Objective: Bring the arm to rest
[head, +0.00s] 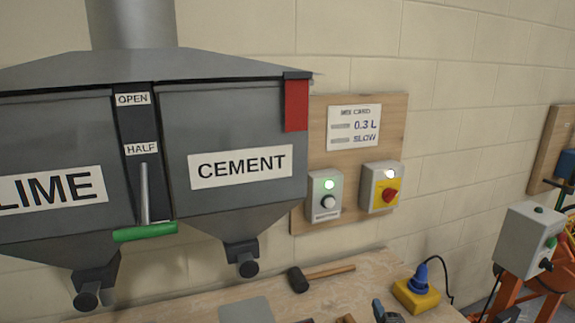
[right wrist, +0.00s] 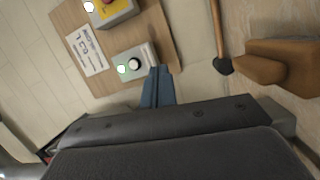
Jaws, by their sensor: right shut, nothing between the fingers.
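My right gripper (head: 384,312) shows only in part at the bottom edge of the head view, low over the bench. In the right wrist view its blue fingers (right wrist: 157,87) are together, with nothing between them. There they overlap the lower edge of the grey switch box (right wrist: 135,62), which lies beyond them; I cannot tell the distance. My left gripper is in neither view.
The grey hopper marked LIME and CEMENT (head: 240,167) has a green-handled lever (head: 145,232). A wooden board (head: 300,219) carries two switch boxes. A mallet (head: 298,280) and a blue plug in a yellow socket block (head: 417,296) are on the bench. An orange machine (head: 507,291) stands right.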

